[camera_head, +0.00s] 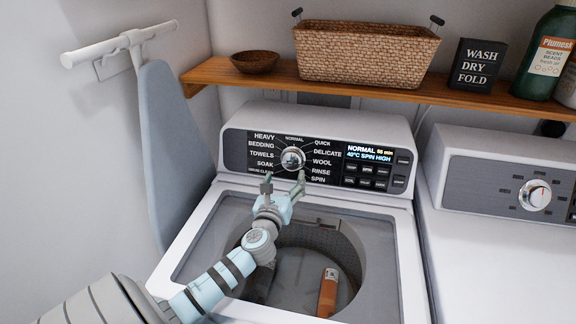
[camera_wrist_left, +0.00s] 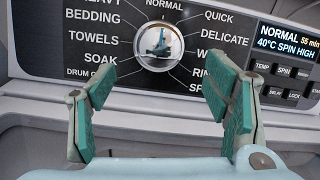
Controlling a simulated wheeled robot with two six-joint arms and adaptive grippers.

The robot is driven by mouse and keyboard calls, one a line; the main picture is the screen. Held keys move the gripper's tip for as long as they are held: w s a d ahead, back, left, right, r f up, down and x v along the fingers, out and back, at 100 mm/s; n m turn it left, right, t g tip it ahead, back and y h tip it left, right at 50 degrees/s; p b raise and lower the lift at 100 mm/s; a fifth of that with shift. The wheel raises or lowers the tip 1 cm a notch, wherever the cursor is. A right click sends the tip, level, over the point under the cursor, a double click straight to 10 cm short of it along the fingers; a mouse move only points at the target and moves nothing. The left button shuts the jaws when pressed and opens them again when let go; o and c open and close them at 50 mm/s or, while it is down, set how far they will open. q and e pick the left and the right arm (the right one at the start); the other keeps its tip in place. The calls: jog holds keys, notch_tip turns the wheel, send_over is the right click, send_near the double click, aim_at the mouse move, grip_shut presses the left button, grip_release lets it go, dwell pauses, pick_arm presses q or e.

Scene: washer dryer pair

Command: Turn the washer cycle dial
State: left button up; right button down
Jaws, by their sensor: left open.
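The washer cycle dial (camera_head: 292,158) is a round silver knob on the washer's dark control panel (camera_head: 330,163). Cycle names ring it, and the lit display (camera_head: 369,154) reads NORMAL, 55 min, 40°C SPIN HIGH. My left gripper (camera_head: 283,183) is open just in front of and below the dial. In the left wrist view the dial (camera_wrist_left: 158,46) is centred beyond the two spread teal fingertips (camera_wrist_left: 163,90), with nothing between them. The fingers appear apart from the dial. My right gripper is not in view.
The washer's top (camera_head: 190,255) has an open drum with an orange-brown object (camera_head: 328,292) inside. A second machine (camera_head: 500,240) with its own dial (camera_head: 534,195) stands at right. A wooden shelf (camera_head: 220,78) with a basket (camera_head: 365,55) is above. An ironing board (camera_head: 175,140) hangs at left.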

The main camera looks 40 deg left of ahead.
aim_at(291, 163)
pick_arm(q)
jog(key=x, duration=0.3)
jog(key=b+x, duration=0.1)
jog(key=x, duration=0.3)
jog(key=shift+a+f, duration=0.15)
jog(key=shift+f, duration=0.1)
jog(key=shift+w+a+r, duration=0.1)
jog(key=shift+w, duration=0.25)
jog(key=c, duration=1.2)
jog(key=shift+o, duration=0.2)
